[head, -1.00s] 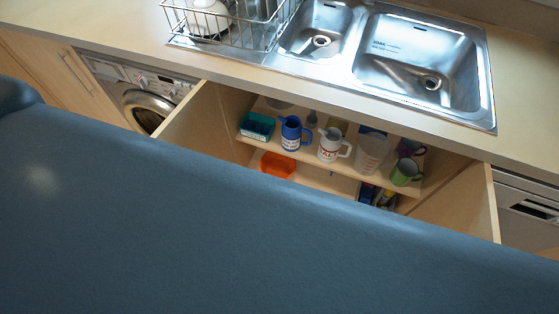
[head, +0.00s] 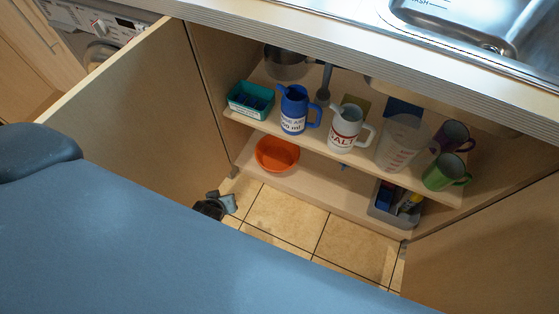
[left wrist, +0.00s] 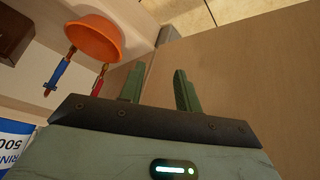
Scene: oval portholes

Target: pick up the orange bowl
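The orange bowl (head: 277,154) stands upright on the lower shelf of the open cabinet, below the teal tray and blue jug. In the left wrist view the orange bowl (left wrist: 92,38) is at the upper left, off to the side of my left gripper (left wrist: 158,88). That gripper's two green fingers are apart with nothing between them. The bowl is not touching them. In the head view a dark shape with a blue-grey part (head: 215,206), apparently this gripper, shows in front of the cabinet, left of and nearer than the bowl. My right gripper is not in view.
The upper shelf (head: 350,160) holds a teal tray (head: 250,99), blue jug (head: 294,110), white jug (head: 346,128), clear measuring jug (head: 400,143) and mugs. A grey caddy (head: 396,203) is low right. The open left door (head: 150,110) stands close to my gripper; tiled floor is clear.

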